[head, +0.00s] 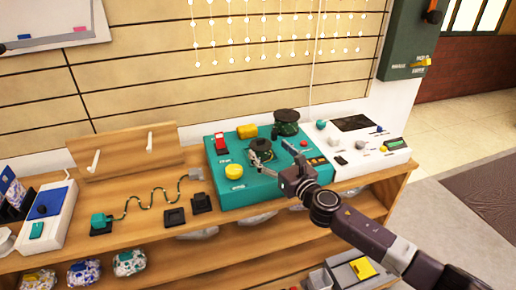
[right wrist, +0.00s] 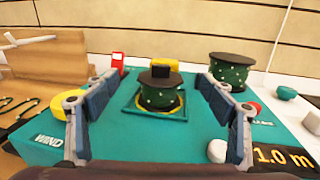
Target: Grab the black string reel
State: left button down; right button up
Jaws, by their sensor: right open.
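Two dark reels with black tops and speckled dark-green sides are on the teal winding machine (head: 222,178). The nearer reel (head: 262,146) sits in a square teal frame and shows in the right wrist view (right wrist: 160,98) between my fingers. The other reel (head: 286,122) stands behind it to the right and also shows in the right wrist view (right wrist: 232,75). My right gripper (head: 266,156) is open, its fingers on either side of the nearer reel; I cannot tell whether they touch it. My left gripper is not in view.
A yellow block (head: 247,131), red switch (head: 220,143) and yellow button (head: 234,172) are on the machine. A white control panel (head: 372,150) adjoins at right. A wooden stand (head: 130,152) and a green cord (head: 150,200) lie to the left.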

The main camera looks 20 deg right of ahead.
aim_at(262, 142)
jog(key=shift+w+a+r, duration=0.1)
jog(key=shift+w+r, duration=0.05)
jog(key=shift+w, duration=0.15)
jog(key=shift+f+b+x, duration=0.25)
jog(key=shift+b+x, duration=0.1)
jog(key=shift+x, duration=1)
jog(key=shift+f+b+x, duration=0.2)
jog(key=shift+b+x, duration=0.1)
jog(key=shift+x, duration=1.1)
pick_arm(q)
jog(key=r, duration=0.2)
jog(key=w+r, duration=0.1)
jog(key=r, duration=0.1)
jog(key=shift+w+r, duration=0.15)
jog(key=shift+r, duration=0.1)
pick_arm(e)
jog(key=shift+c, duration=0.3)
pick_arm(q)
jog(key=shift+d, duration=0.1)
pick_arm(e)
jog(key=c, duration=1.2)
jog(key=shift+o, duration=0.2)
jog(key=shift+r, duration=0.2)
